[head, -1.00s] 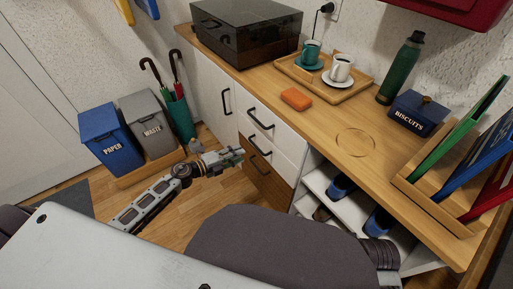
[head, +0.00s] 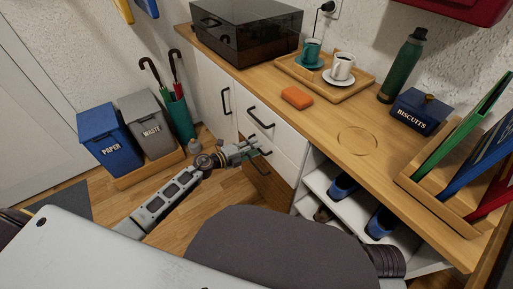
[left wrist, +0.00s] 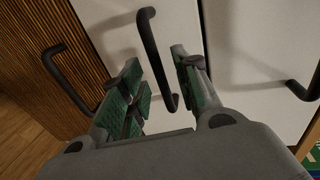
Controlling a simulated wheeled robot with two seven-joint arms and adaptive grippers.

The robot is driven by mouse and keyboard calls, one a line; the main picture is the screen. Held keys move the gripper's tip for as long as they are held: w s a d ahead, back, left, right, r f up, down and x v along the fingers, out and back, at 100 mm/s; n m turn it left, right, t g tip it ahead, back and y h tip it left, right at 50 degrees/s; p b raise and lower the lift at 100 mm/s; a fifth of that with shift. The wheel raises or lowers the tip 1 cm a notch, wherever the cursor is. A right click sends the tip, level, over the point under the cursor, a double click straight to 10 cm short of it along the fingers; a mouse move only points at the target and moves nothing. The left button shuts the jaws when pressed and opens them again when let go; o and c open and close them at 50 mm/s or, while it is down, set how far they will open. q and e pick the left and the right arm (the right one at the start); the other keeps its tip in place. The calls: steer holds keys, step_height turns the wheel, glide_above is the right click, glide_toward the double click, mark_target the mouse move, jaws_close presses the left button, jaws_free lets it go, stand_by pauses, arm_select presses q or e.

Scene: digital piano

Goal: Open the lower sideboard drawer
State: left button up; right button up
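The sideboard's front has a white upper drawer (head: 284,132), a white lower drawer (head: 284,163) and a brown wooden front (head: 272,187) beneath. All look shut. My left gripper (head: 250,149) is at the white lower drawer. In the left wrist view, the black bar handle (left wrist: 152,55) of that drawer runs between the two green-padded fingers (left wrist: 160,85), which stand apart on either side. I cannot tell whether they touch it. The handle of the brown front (left wrist: 66,78) is to the left there, and the upper drawer's handle (left wrist: 303,88) to the right. My right gripper is out of view.
An orange sponge-like block (head: 297,97), a tray with cups (head: 350,86), a green bottle (head: 400,68) and a biscuit tin (head: 420,112) stand on top. Open shoe shelves (head: 330,205) are right of the drawers. Bins (head: 105,142) and an umbrella stand (head: 181,118) stand left.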

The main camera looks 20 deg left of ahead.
arm_select(q)
steer(key=shift+x, duration=1.05)
jaws_close()
